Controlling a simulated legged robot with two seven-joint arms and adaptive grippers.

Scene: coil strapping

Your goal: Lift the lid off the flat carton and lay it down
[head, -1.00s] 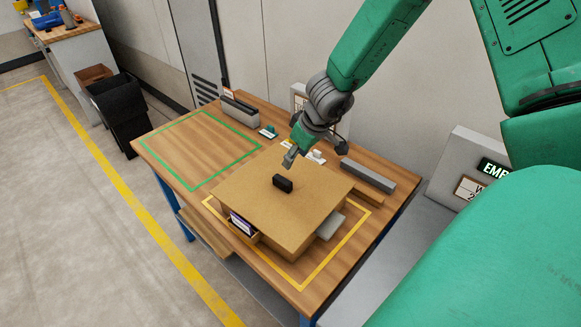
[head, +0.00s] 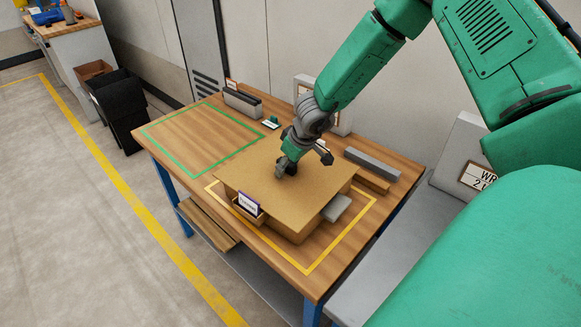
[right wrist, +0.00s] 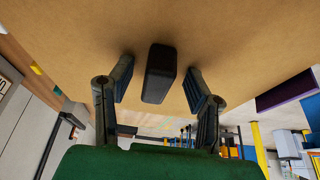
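The flat carton (head: 290,231) stands inside a yellow outline on the wooden table. Its broad brown lid (head: 312,198) lies flat on top. A black block-shaped handle (right wrist: 159,73) stands on the lid in the right wrist view. In the head view my gripper hides it. My right gripper (head: 285,168) is low over the middle of the lid. In the right wrist view its two open fingers (right wrist: 159,76) stand on either side of the handle, with a gap on each side. My left gripper is not in view.
A green outline (head: 195,140) on the table's left half encloses bare wood. A purple card (head: 248,203) stands in a holder at the carton's front. A grey piece (head: 337,207) lies at its right. A grey bar (head: 373,162) and a grey trough (head: 242,103) stand toward the back.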

